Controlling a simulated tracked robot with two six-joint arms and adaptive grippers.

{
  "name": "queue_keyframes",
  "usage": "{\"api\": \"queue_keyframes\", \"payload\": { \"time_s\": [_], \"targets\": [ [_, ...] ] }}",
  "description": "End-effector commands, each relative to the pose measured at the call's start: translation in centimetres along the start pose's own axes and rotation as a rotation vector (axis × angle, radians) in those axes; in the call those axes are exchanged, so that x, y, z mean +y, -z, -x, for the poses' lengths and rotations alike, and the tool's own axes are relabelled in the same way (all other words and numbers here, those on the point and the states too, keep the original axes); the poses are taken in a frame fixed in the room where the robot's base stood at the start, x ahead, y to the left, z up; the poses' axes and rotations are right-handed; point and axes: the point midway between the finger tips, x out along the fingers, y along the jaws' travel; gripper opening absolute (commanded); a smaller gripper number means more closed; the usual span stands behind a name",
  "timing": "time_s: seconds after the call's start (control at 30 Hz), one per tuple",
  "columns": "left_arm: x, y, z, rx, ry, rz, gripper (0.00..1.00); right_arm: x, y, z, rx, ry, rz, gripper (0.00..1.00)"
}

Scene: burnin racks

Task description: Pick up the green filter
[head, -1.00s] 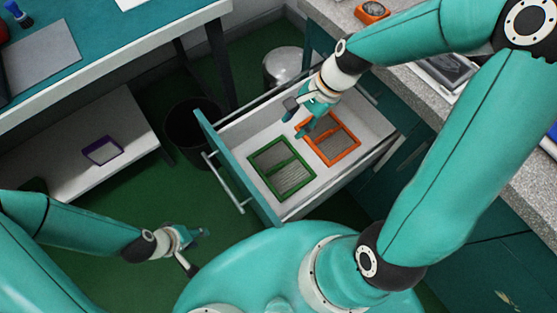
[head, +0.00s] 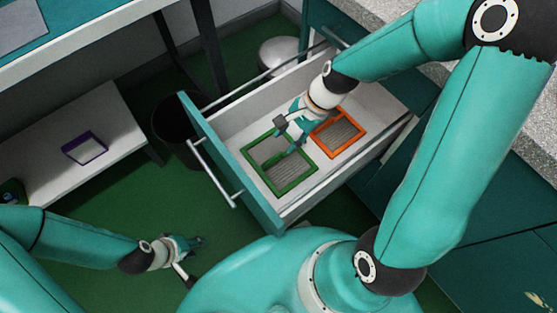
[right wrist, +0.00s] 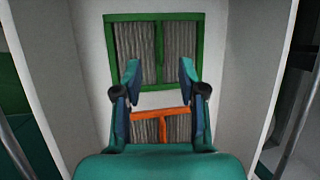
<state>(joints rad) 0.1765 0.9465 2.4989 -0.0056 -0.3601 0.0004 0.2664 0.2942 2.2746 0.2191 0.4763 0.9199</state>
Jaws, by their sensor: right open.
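The green filter (head: 291,182) lies flat in the open drawer, on the side nearer the drawer front. It has a green frame, a middle bar and grey pleats, and it also shows in the right wrist view (right wrist: 133,45). My right gripper (head: 286,136) is open and empty above the drawer, over the green filter's inner side and partly hiding it. In the right wrist view my open fingers (right wrist: 160,72) overlap the filter's near edge without gripping it. My left gripper (head: 192,261) appears open and empty, low over the floor at the left.
An orange filter (head: 340,134) lies beside the green one, deeper in the drawer. The drawer's walls (head: 345,171) stand around both filters. A purple-framed item (head: 84,148) is on a low white shelf (head: 110,118) at the left. A black bin (head: 172,122) stands behind the drawer front.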

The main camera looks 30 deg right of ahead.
Motion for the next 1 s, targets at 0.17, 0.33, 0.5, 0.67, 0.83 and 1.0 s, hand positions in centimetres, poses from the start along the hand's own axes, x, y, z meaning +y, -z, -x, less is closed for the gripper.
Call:
{"api": "queue_keyframes", "payload": {
  "time_s": [0.17,0.33,0.5,0.67,0.83,1.0],
  "targets": [
    [-0.6,0.0,-1.7,0.0,0.0,0.0,0.4,0.2,0.1,-4.4,-0.002,-0.005,0.003,0.41],
    [-0.9,0.0,-2.4,0.0,0.0,0.0,0.4,0.1,0.1,-6.7,-0.001,-0.002,0.001,0.41],
    [-0.9,0.0,-2.6,0.0,0.0,0.0,0.4,0.0,0.0,-7.4,-0.001,-0.002,0.002,0.41],
    [-1.3,0.0,-3.5,0.0,0.0,0.0,0.4,0.1,0.2,-9.0,-0.001,-0.003,0.004,0.41],
    [-1.8,0.0,-4.9,0.0,0.0,0.0,0.4,0.1,0.4,-11.6,-0.001,-0.003,0.004,0.41],
    [-1.9,0.0,-5.2,0.0,0.0,0.0,0.4,0.0,0.3,-12.5,0.0,-0.001,0.004,0.41]
  ]
}}
